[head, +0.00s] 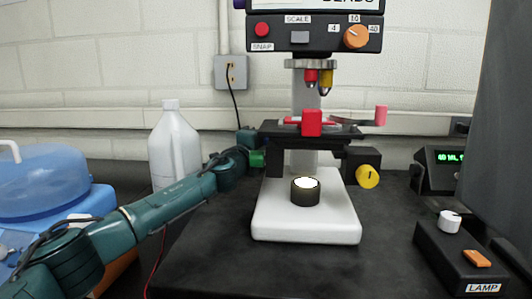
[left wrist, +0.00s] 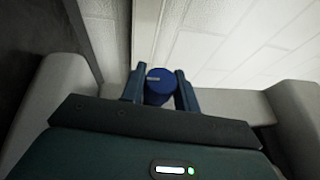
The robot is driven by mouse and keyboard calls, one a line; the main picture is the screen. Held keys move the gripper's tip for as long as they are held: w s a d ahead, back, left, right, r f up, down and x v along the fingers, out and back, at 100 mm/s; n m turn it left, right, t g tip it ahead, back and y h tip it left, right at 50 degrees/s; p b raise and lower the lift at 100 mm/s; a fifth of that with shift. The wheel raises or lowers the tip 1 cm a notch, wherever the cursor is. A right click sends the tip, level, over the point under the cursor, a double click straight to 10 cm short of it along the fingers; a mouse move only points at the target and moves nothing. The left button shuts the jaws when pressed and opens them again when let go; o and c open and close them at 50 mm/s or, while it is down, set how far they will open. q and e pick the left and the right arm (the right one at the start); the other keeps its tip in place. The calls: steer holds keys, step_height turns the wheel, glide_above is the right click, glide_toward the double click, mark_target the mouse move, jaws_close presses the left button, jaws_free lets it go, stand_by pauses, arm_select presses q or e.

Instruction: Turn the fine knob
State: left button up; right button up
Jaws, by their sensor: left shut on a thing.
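A microscope (head: 306,222) with a white base stands on the dark bench. In the left wrist view a round blue knob (left wrist: 160,78) with a pale mark on its face sits between my left gripper's fingers (left wrist: 158,84). The fingers are shut on its two sides. In the head view my left gripper (head: 256,145) reaches the microscope's left side beside the stage, and the blue knob is hidden there. A yellow knob (head: 368,176) with a dark mark is on the microscope's right side, untouched. My right gripper is not in view.
The upper panel (head: 318,35) carries a red button and an orange dial. A white jug (head: 172,145) and a blue container (head: 45,185) stand at the left. A lamp box (head: 455,260) and a green display (head: 447,157) are at the right. The front bench is clear.

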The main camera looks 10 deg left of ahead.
arm_select(q)
steer(key=shift+d+f, duration=0.1)
steer(key=o, duration=1)
steer(key=shift+c, duration=0.2)
